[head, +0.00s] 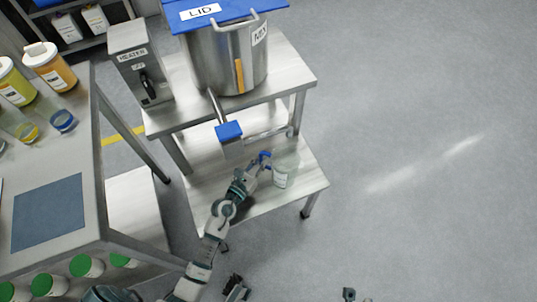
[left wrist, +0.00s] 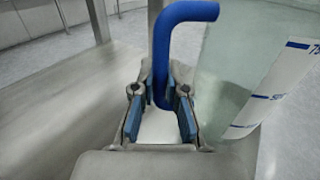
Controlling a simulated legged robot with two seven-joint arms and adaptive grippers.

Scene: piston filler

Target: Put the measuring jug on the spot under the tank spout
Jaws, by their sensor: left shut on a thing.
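The measuring jug (head: 286,170) is clear, with a blue handle (head: 265,158) on its left side. It is at the right part of the lower shelf (head: 306,191), to the right of the spot below the spout. My left gripper (head: 257,169) is shut on the handle. In the left wrist view the handle (left wrist: 184,14) runs down between the fingers (left wrist: 160,105), and the jug wall (left wrist: 218,75) with its blue scale is at the right. I cannot tell whether the jug touches the shelf. The tank (head: 215,68) stands above, its spout ending in a blue part (head: 229,130).
A heater box (head: 141,75) stands beside the tank on the upper shelf (head: 289,72). A workbench (head: 90,150) with jars and a dark mat (head: 48,212) is at the left. A shelf leg (head: 173,153) stands left of the spout. The floor at the right is clear.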

